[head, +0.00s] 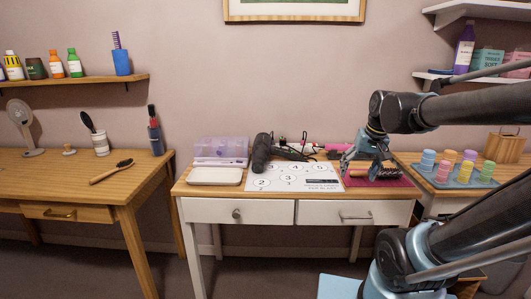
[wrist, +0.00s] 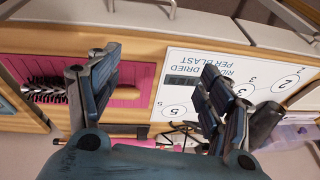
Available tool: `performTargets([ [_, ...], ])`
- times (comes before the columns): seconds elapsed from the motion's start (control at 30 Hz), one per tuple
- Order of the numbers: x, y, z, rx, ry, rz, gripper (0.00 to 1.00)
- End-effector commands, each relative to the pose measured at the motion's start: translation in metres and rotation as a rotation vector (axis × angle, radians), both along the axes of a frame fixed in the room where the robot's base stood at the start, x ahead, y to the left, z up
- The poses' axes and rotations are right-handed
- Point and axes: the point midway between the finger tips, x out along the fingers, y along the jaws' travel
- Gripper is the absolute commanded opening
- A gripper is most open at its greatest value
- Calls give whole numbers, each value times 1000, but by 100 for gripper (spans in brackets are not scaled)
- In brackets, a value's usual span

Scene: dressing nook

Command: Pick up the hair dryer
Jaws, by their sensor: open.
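The hair dryer (head: 262,152) is black and lies on the white-fronted table, at the back left corner of a white printed sheet. In the wrist view a dark shape at the right, which looks like the dryer (wrist: 265,122), lies beyond my right finger. My gripper (head: 368,168) is open and empty above the pink mat, to the right of the dryer and apart from it. In the wrist view my gripper (wrist: 155,82) has its fingers spread wide, over the mat and the sheet's edge.
A round brush (wrist: 45,90) lies on the pink mat (head: 400,182) by my gripper. The numbered sheet (head: 318,184) lies between gripper and dryer. A purple clear case (head: 220,148) and white tray (head: 214,176) are left of the dryer. Cables and pink items lie behind.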

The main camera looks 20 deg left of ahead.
Motion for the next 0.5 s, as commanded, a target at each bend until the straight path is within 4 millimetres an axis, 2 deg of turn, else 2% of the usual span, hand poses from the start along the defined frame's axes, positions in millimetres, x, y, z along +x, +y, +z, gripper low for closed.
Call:
performTargets([
  [0.03, 14, 19, 12, 17, -5, 23, 73],
  [0.2, 54, 82, 44, 79, -19, 74, 73],
  [0.27, 67, 107, 54, 101, -24, 93, 73],
  [0.4, 92, 168, 75, 153, -27, 136, 73],
  [0.5, 105, 211, 86, 189, -26, 161, 73],
])
